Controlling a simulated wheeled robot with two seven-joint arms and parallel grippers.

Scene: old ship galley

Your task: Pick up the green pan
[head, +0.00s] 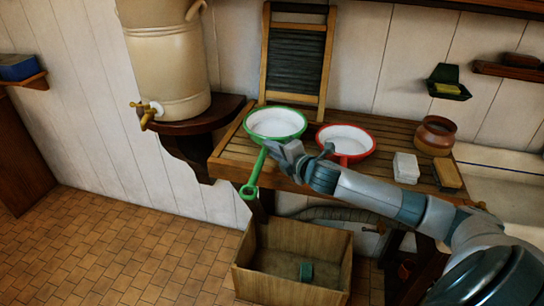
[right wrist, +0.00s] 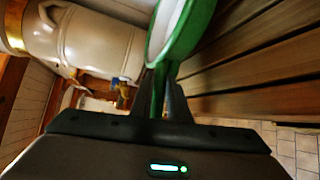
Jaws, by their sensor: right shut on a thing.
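The green pan (head: 275,123) has a white inside and a green rim, and sits at the left front of the slatted wooden counter. Its green handle (head: 252,182) points forward past the counter's edge and ends in a ring. My right gripper (head: 268,149) is at the handle close to the pan's rim. In the right wrist view the green pan (right wrist: 185,28) is just ahead, and my right gripper (right wrist: 164,95) is shut with the handle between its fingers. I cannot tell whether the pan is clear of the counter. My left gripper is not in view.
A red-rimmed pan (head: 346,140) stands close to the right on the slatted counter (head: 224,158). A washboard (head: 296,60) leans behind. A large urn (head: 170,60) stands left. A wooden crate (head: 260,282) is below.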

